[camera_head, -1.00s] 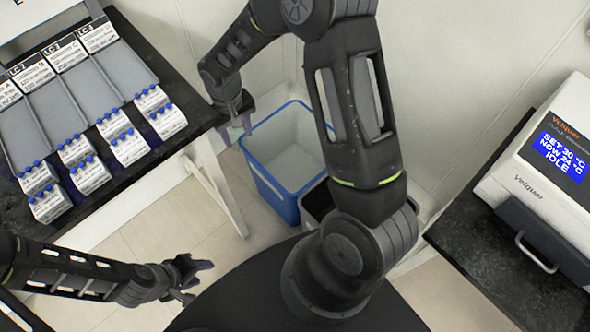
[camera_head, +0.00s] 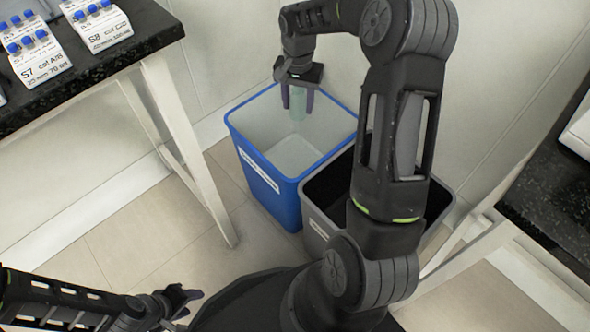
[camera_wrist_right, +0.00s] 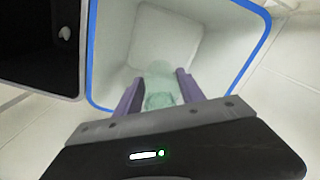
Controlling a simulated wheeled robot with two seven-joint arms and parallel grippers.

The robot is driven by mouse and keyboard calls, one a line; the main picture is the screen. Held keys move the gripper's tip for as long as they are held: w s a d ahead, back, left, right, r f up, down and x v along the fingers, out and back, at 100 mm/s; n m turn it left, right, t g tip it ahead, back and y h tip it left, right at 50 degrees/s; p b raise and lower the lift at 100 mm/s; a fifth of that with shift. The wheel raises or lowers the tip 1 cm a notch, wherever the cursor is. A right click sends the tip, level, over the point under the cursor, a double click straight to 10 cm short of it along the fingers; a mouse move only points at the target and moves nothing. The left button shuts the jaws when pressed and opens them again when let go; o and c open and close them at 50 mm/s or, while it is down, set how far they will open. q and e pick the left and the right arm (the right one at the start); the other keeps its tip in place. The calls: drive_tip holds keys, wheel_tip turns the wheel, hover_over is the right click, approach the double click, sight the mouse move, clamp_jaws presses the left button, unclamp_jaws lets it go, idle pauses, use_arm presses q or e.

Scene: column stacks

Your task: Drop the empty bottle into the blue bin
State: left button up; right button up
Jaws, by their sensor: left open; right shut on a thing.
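The empty bottle (camera_head: 298,104) is pale green and see-through. My right gripper (camera_head: 298,108) is shut on it and holds it pointing down over the opening of the blue bin (camera_head: 262,190). In the right wrist view the bottle (camera_wrist_right: 160,88) sits between the purple fingers of the gripper (camera_wrist_right: 160,92), with the white inside of the blue bin (camera_wrist_right: 208,58) behind it. The bin's inside looks empty where it shows. My left gripper (camera_head: 184,300) is open and empty at the lower left, well away from the bin.
A grey bin with a dark inside (camera_head: 318,232) stands right beside the blue bin, partly behind my right arm. A black bench (camera_head: 130,45) with several blue-capped packs is at upper left. Another dark bench (camera_head: 550,200) is at right. Open floor (camera_head: 150,235) lies left of the bins.

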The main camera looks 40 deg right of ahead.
sight(299, 117)
drive_tip(key=shift+d+f, duration=0.15)
drive_tip(key=shift+d, duration=0.05)
drive_tip(key=shift+f+b, duration=2.4)
drive_tip(key=shift+f, duration=0.6)
drive_tip(key=o, duration=1.5)
drive_tip(key=shift+r, duration=0.15)
wheel_tip(299, 117, up, 8)
drive_tip(key=p, duration=0.3)
drive_tip(key=shift+f, duration=0.2)
